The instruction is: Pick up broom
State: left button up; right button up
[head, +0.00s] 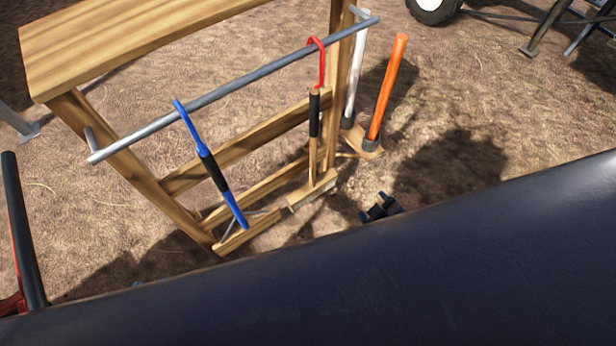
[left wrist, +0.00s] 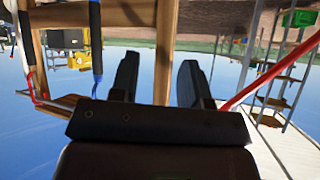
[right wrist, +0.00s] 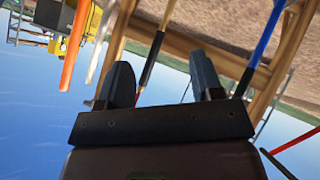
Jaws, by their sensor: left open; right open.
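Two long-handled tools hang from the metal rail (head: 235,89) of a wooden rack. One has a red hook, a black grip and a wide wooden head, and looks like the broom (head: 313,187); its black grip shows in the right wrist view (right wrist: 152,60). The other is a blue-handled tool (head: 191,125), also in the right wrist view (right wrist: 265,40); a wooden piece lies at its foot. My right gripper (head: 380,208) is low, right of the broom head, open and empty, apart from both tools.
The wooden rack (head: 135,40) stands on dirt, with crossbars behind the tools. Orange (head: 386,88) and white (head: 356,70) handles stand at its right. A black-and-red bar (head: 22,230) is at left. My dark arm fills the bottom. Ground on the right is mostly clear.

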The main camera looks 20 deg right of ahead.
jog(key=w+a+f+n+b, duration=0.2)
jog(key=w+f+n, duration=0.3)
jog(key=w+n, duration=0.1)
jog(key=n+t+h+b, duration=0.5)
jog(key=n+t+b, duration=0.15)
jog(key=n, duration=1.35)
send_near(314, 126)
jog(key=w+d, duration=0.2)
jog(key=w, duration=0.1)
jog(key=x, duration=0.3)
jog(key=shift+w+t, duration=0.25)
jog(key=shift+w, duration=0.2)
jog(key=shift+w+d, duration=0.15)
jog(key=shift+w, duration=0.3)
jog(key=x, duration=0.1)
jog(key=b+x, duration=0.1)
jog(key=x, duration=0.1)
jog(key=shift+w+a+f+b, duration=0.25)
jog(key=shift+w+b, duration=0.05)
jog(key=shift+w, duration=0.1)
jog(key=shift+w+d, duration=0.1)
jog(key=shift+w, duration=0.25)
jog(key=shift+w+d+r, duration=0.1)
jog(key=shift+w+r, duration=0.1)
jog(key=shift+w, duration=0.1)
pick_arm(q)
notch_tip(314, 126, down, 9)
jog(key=g, duration=0.1)
jog(key=shift+m, duration=0.3)
